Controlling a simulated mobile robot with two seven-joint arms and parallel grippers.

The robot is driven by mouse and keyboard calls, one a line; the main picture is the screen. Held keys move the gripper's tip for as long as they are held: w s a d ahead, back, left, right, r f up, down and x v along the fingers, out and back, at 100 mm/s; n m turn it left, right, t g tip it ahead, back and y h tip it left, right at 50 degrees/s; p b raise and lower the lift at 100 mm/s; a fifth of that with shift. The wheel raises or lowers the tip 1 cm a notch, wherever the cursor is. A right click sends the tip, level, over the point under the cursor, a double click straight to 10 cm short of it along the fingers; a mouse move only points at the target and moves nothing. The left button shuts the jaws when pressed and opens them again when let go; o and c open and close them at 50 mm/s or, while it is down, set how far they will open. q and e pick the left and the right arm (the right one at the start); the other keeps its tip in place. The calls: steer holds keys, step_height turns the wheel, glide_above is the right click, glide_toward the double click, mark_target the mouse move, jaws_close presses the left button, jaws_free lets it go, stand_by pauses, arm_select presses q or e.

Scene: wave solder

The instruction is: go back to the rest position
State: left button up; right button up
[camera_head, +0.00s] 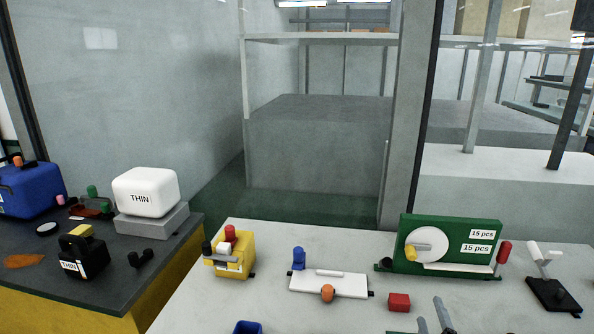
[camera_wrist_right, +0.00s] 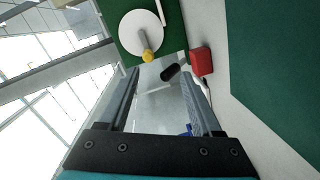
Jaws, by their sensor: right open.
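My right gripper (camera_head: 434,318) shows at the bottom edge of the head view, with only the ends of its two fingers visible above the pale table. In the right wrist view the gripper (camera_wrist_right: 160,72) has its fingers spread apart, with nothing held between them. A small black oval part (camera_wrist_right: 170,72) shows beyond the gap. A red block (camera_head: 399,302) lies on the table just beyond and left of the gripper; it also shows in the wrist view (camera_wrist_right: 201,62). My left gripper is not in view.
A green fixture (camera_head: 450,231) with a white disc (camera_head: 422,245) stands behind the gripper. A white plate fixture (camera_head: 328,283), a yellow fixture (camera_head: 235,257) and a black-based lever (camera_head: 553,294) stand around it. A dark bench (camera_head: 125,276) is at left.

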steer(key=s+f+m+g, duration=0.1)
steer(key=s, duration=0.1)
steer(key=s+a+m+g, duration=0.1)
steer(key=s, duration=0.1)
steer(key=s+a+f+m+g, duration=0.1)
steer(key=s, duration=0.1)
steer(key=shift+s+a+f+m+g, duration=0.15)
steer(key=shift+f+m+g, duration=0.15)
steer(key=shift+m, duration=0.1)
steer(key=s+a+m+g+y, duration=0.2)
steer(key=s+a+g, duration=0.35)
steer(key=s, duration=0.55)
steer(key=s+a+m+g+y, duration=0.2)
steer(key=s+a+m+g, duration=0.15)
steer(key=s+a, duration=0.6)
steer(key=s+d+f+g, duration=0.1)
steer(key=s+f, duration=0.1)
steer(key=f, duration=0.9)
steer(key=s+d+f, duration=0.1)
steer(key=f, duration=1)
steer(key=s+d+f+n+g, duration=0.1)
steer(key=s+d+f, duration=0.2)
steer(key=s+f, duration=1.2)
steer(key=shift+s, duration=0.6)
steer(key=shift+d, duration=0.1)
